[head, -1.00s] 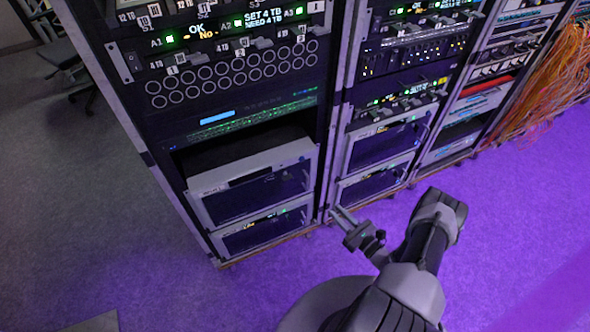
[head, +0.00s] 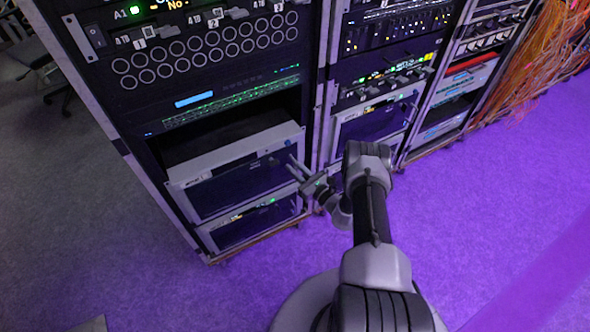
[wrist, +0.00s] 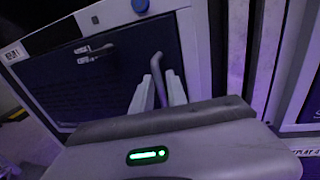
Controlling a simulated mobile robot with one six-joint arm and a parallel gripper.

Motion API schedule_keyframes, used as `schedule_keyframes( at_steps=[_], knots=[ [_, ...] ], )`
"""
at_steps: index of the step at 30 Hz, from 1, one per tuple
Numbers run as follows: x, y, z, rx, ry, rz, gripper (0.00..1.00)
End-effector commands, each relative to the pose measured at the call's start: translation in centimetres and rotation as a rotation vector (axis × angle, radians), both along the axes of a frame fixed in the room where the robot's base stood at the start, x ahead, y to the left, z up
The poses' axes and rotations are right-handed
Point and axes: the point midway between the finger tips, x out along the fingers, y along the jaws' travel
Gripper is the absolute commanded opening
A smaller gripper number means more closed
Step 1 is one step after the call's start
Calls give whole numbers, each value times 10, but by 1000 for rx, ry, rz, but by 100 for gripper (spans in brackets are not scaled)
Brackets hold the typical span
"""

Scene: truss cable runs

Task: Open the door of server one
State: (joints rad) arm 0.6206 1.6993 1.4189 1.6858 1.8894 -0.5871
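In the left rack, an upper server (head: 235,186) with a grey frame and dark front door sits above a similar lower server (head: 250,226). I cannot read which is server one. My gripper (head: 294,168) is at the right side of the upper server's front. In the wrist view, the dark door panel (wrist: 118,72) fills the left and middle, with its shut front facing me. A grey bar handle (wrist: 158,66) stands at its right side. My gripper (wrist: 157,92) is open, its two pale fingers on either side of the handle's lower part. Contact cannot be told.
A blue knob (wrist: 140,5) sits on the frame above the door. A middle rack (head: 375,125) stands right of my gripper. Orange cables (head: 525,60) hang farther right. The purple floor (head: 480,220) in front is clear.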

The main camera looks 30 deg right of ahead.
Motion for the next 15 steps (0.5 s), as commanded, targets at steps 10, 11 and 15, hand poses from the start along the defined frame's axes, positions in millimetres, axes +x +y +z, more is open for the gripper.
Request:
schedule_keyframes(
  at_steps=[10, 11, 15],
  knots=[
    [0, 0, 0, 0, 0, 0, 0],
    [0, 0, 0, 0, 0, 0, 0],
    [0, 0, 0, 0, 0, 0, 0]
  ],
)
